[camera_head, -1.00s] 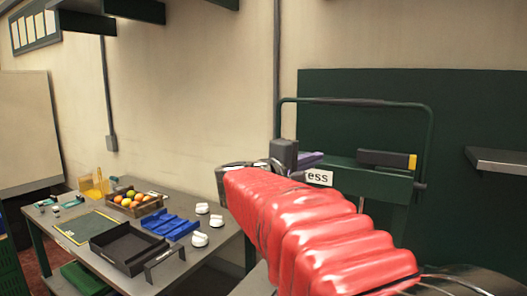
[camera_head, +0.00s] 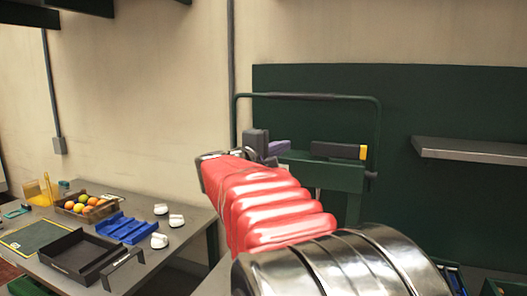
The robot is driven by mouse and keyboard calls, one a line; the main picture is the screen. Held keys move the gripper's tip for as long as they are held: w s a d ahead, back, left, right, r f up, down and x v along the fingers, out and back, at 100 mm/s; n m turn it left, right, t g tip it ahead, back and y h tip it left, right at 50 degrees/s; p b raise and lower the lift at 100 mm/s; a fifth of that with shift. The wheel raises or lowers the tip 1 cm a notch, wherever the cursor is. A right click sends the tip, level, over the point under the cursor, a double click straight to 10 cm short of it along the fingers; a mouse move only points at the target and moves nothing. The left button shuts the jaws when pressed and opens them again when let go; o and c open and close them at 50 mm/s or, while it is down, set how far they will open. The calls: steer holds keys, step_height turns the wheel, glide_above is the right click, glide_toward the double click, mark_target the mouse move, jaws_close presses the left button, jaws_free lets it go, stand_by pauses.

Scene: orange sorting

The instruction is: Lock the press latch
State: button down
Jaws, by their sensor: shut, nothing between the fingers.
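The green press (camera_head: 318,170) stands right of centre, with a tubular frame (camera_head: 305,97) arching over it. A dark bar with a yellow end (camera_head: 335,151) lies level across its top; I cannot tell whether this is the latch or how it is set. My red-sleeved arm reaches up from the lower right and covers the press's lower left. Just past the arm's end, my gripper (camera_head: 278,147) shows as a small purplish part beside a dark block. It is shut and empty, left of the dark bar; its fingertips are hard to make out.
At left, a table holds a black tray (camera_head: 112,246), a blue holder (camera_head: 122,228), a crate of fruit (camera_head: 88,205), several white cups and a green mat (camera_head: 35,235). A grey shelf (camera_head: 470,149) juts out at right. A dark green panel backs the press.

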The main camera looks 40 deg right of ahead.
steer(key=shift+s+d, duration=0.5)
steer(key=shift+d, duration=0.35)
steer(key=shift+s+d, duration=0.55)
steer(key=shift+d, duration=0.3)
steer(key=shift+s+d, duration=0.5)
steer(key=shift+d, duration=0.35)
